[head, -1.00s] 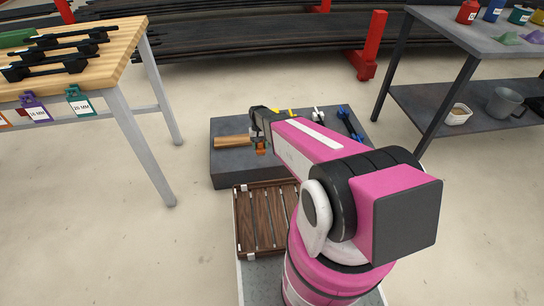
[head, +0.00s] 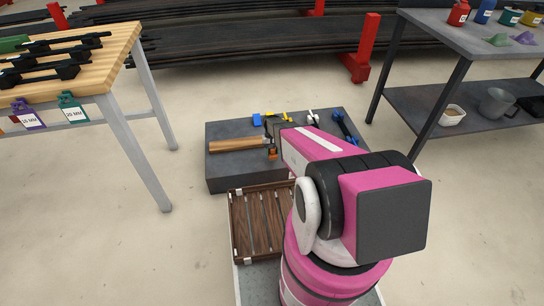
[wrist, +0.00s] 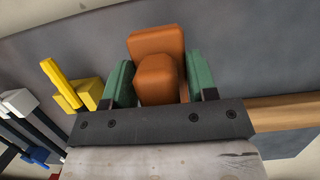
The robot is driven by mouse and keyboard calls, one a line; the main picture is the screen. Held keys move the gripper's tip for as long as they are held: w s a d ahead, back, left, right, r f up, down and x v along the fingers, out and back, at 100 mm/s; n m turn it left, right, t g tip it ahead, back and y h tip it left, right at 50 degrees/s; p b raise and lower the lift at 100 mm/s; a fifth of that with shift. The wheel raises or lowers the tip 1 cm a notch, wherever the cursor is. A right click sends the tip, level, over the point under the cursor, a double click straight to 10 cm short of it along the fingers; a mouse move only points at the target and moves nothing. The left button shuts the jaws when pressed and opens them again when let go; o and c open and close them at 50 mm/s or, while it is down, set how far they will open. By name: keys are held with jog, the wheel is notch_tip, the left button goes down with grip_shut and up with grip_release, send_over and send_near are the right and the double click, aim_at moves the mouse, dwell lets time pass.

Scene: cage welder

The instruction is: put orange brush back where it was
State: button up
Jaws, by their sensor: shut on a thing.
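The orange brush (wrist: 157,78) sits between the two green fingers of my gripper (wrist: 159,84) in the wrist view, and the fingers are shut on it. In the head view the brush shows as a small orange patch (head: 272,154) at the end of my arm, over the dark grey bench (head: 223,172). My arm hides most of the gripper there. I cannot tell whether the brush touches the bench top.
A wooden-handled tool (head: 236,144) lies on the bench, left of my gripper. Blue, yellow and white tools lie behind it, including a yellow one (wrist: 62,84). A slatted wooden crate (head: 250,222) stands in front. A workbench (head: 118,62) and a shelf (head: 425,97) flank the bench.

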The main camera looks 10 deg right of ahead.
aim_at(272, 155)
jog(key=shift+f, duration=1.85)
jog(key=shift+f, duration=0.15)
jog(key=o, duration=0.9)
jog(key=v, duration=1.2)
jog(key=shift+s, duration=0.1)
jog(key=s+r+t, duration=0.1)
jog(key=s+r, duration=0.7)
jog(key=s+r+t, duration=0.1)
jog(key=s+r, duration=0.7)
jog(key=s+r+t, duration=0.1)
jog(key=s+r, duration=0.7)
jog(key=r, duration=0.1)
jog(key=shift+f, duration=0.1)
